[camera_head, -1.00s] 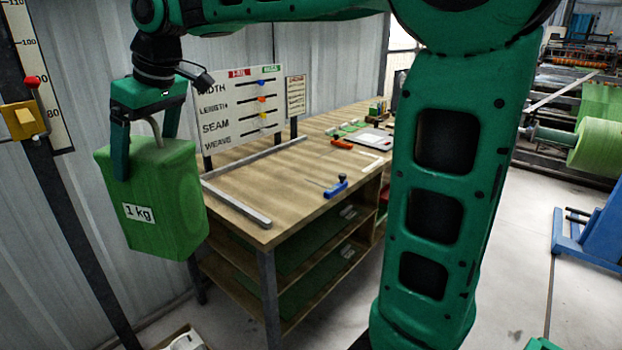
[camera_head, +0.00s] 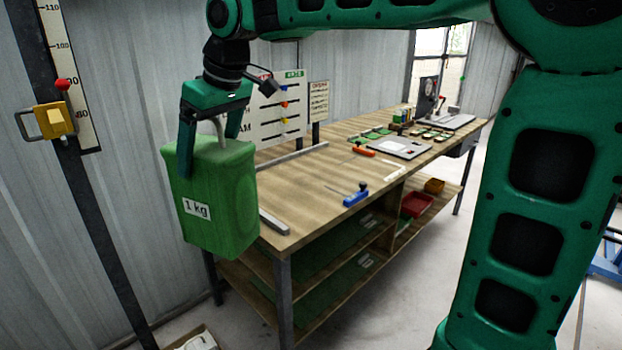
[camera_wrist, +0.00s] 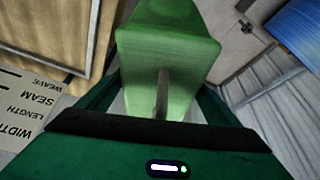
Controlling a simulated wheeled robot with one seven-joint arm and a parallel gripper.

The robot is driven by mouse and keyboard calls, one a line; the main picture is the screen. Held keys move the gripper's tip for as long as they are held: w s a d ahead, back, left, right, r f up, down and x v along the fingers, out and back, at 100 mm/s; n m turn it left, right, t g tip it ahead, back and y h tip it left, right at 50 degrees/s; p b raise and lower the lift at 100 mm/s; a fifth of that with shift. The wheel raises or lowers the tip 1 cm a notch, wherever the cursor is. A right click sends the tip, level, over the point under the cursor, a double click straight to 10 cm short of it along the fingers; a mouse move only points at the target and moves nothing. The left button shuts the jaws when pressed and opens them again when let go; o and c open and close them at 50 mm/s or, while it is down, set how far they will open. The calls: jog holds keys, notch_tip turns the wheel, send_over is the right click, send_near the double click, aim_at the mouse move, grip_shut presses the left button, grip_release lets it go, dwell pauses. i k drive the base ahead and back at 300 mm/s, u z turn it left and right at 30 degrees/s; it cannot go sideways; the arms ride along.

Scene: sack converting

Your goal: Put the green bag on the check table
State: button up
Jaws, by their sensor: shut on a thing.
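The green bag (camera_head: 225,195) is a boxy block with a "1 kg" label and a pale handle on top. My gripper (camera_head: 212,140) is shut on it from above and holds it upright in the air, in front of the table's near left corner. The wrist view shows the bag (camera_wrist: 168,50) between the fingers, with its handle toward the palm. The check table (camera_head: 315,190) has a wooden top and stands right of and behind the bag. The bag hides part of its near left edge.
On the table lie a metal rail (camera_head: 292,157), a blue-handled tool (camera_head: 355,196), an orange tool (camera_head: 364,151) and a grey plate (camera_head: 400,147). A sign board (camera_head: 280,112) stands at its back. A post with a scale (camera_head: 75,130) stands left. The front middle of the top is fairly clear.

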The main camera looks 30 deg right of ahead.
aim_at(315, 185)
jog(key=z, duration=0.2)
jog(key=i, duration=1.05)
jog(key=z, duration=0.4)
